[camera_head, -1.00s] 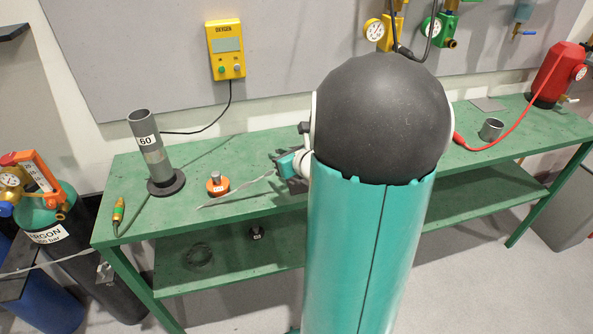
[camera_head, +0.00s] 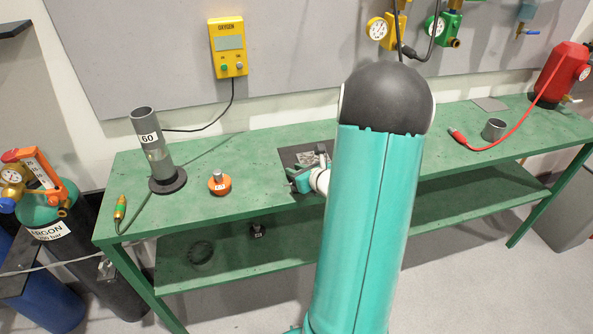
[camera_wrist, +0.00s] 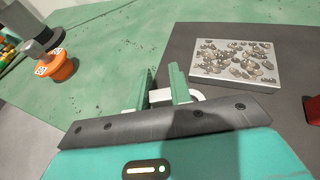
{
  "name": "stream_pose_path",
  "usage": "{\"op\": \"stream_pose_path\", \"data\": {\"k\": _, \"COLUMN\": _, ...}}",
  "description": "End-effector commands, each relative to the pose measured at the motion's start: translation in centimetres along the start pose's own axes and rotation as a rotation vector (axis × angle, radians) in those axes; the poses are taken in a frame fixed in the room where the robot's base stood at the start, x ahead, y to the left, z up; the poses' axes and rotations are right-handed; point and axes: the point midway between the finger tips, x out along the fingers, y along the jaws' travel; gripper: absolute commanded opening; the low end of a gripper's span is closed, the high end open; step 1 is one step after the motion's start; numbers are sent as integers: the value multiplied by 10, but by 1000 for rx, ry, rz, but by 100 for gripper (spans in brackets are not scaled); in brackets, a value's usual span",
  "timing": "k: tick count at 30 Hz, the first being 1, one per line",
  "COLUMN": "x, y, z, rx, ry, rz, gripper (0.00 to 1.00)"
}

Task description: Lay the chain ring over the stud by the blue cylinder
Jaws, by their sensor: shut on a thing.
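The blue cylinder (camera_head: 50,303) stands on the floor at the lower left, cut off by the frame edge. A thin pale line (camera_head: 50,265), perhaps the chain, runs across the cylinders to a small metal bracket (camera_head: 105,268) on the dark argon cylinder. I cannot make out a ring or a clear stud. My gripper (camera_head: 303,180) is low over the bench, far right of the blue cylinder. In the wrist view my gripper (camera_wrist: 165,88) is shut on a small pale piece (camera_wrist: 190,93), mostly hidden, which I cannot identify.
A dark mat (camera_head: 287,160) with a rough metal plate (camera_wrist: 235,65) lies beside my gripper. An orange-based post (camera_head: 219,184), a grey tube on a stand (camera_head: 155,150) and a brass-tipped tool (camera_head: 119,208) stand or lie further left on the green bench (camera_head: 262,150).

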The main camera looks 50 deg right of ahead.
Motion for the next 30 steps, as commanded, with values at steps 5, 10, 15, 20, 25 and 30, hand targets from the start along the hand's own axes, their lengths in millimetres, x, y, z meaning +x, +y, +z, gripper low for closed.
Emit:
{"op": "stream_pose_path", "data": {"k": 5, "x": 1, "y": 0, "z": -3, "rx": 0, "ry": 0, "rz": 1, "gripper": 32}}
{"op": "stream_pose_path", "data": {"k": 10, "x": 1, "y": 0, "z": -3, "rx": 0, "ry": 0, "rz": 0, "gripper": 42}}
{"op": "stream_pose_path", "data": {"k": 15, "x": 0, "y": 0, "z": -2, "rx": 0, "ry": 0, "rz": 0, "gripper": 42}}
{"op": "stream_pose_path", "data": {"k": 20, "x": -12, "y": -1, "z": 1, "rx": -1, "ry": 0, "rz": -2, "gripper": 42}}
{"op": "stream_pose_path", "data": {"k": 25, "x": -46, "y": -1, "z": 1, "rx": -1, "ry": 0, "rz": -3, "gripper": 42}}
{"op": "stream_pose_path", "data": {"k": 30, "x": -83, "y": 0, "z": 1, "rx": -1, "ry": -1, "rz": -3, "gripper": 42}}
